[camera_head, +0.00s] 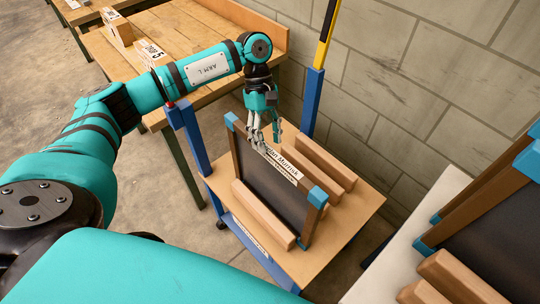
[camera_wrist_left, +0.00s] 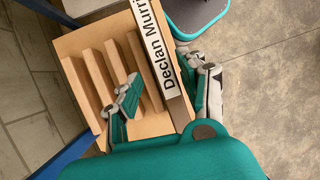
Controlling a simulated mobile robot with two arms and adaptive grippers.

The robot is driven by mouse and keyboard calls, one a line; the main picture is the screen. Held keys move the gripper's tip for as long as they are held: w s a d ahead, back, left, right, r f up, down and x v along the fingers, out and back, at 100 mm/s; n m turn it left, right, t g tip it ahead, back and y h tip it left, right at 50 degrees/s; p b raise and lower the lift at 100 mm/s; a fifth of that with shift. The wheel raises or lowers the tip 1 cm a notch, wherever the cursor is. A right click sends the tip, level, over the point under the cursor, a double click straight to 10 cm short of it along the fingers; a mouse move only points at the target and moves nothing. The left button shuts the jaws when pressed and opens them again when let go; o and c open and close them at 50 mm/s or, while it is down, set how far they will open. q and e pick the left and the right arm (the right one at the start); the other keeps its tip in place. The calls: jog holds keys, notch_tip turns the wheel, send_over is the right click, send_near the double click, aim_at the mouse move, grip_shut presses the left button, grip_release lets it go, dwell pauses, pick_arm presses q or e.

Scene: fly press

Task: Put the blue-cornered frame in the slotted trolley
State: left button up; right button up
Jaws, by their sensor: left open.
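A dark framed panel with blue corners (camera_head: 267,188) stands upright, leaning slightly, on the slotted trolley (camera_head: 350,225). Its lower part is between a front wooden bar (camera_head: 262,212) and bars behind it. A white name label (camera_head: 283,165) runs along its top edge and shows in the left wrist view (camera_wrist_left: 157,50). My left gripper (camera_head: 264,135) is open at the frame's top edge. In the left wrist view, the gripper's fingers (camera_wrist_left: 165,97) are on both sides of that edge; contact is unclear. My right gripper is not in view.
Another blue-cornered frame (camera_head: 500,215) stands at the right on a white surface (camera_head: 400,255) with wooden bars. Blue posts (camera_head: 312,100) rise from the trolley. A wooden table (camera_head: 180,40) with boxes is at the back left. A block wall is close behind the trolley.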

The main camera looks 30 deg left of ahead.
pick_arm(q)
jog(key=b+v, duration=0.1)
jog(key=v, duration=0.5)
jog(key=shift+r, duration=0.15)
